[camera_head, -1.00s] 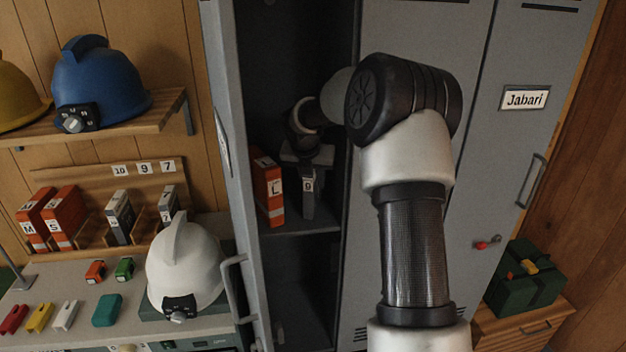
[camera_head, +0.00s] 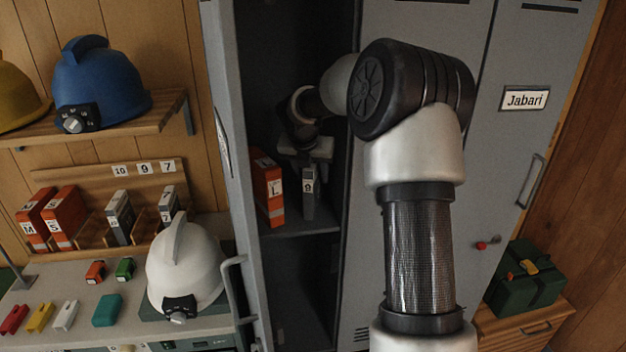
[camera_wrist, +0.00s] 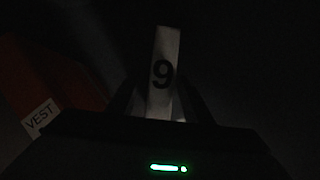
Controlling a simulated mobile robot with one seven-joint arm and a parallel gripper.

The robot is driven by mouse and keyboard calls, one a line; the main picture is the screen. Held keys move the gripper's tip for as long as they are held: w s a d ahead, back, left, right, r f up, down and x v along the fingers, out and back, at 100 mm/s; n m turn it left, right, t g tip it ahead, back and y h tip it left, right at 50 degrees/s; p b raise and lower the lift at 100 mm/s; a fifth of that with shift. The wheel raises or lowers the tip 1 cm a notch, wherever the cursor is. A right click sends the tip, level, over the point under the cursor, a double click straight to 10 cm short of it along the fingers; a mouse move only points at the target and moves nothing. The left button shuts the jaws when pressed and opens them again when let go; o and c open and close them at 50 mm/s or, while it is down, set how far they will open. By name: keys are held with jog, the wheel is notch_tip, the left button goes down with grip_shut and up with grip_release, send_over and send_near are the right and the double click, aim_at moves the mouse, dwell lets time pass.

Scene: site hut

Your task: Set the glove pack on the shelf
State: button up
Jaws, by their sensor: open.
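The glove pack (camera_head: 309,197), a narrow grey pack with a 9 on its white label, stands upright on the shelf (camera_head: 300,225) inside the open locker. An orange vest pack (camera_head: 268,188) marked L stands to its left, with a gap between. My gripper (camera_head: 305,160) is open above and behind the pack's top, deep in the locker. In the dark wrist view the glove pack (camera_wrist: 162,75) shows between the two spread fingers. Whether a finger still touches it I cannot tell. The vest pack (camera_wrist: 55,85) is at the left there.
The locker's open door (camera_head: 228,160) stands close on the left, and a closed door marked Jabari (camera_head: 525,98) is on the right. A white helmet (camera_head: 185,270) sits on the counter. A rack with other orange and grey packs (camera_head: 118,217) is further left.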

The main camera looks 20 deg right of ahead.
jog(key=v, duration=0.8)
jog(key=shift+s+r, duration=0.15)
jog(key=shift+r, duration=0.15)
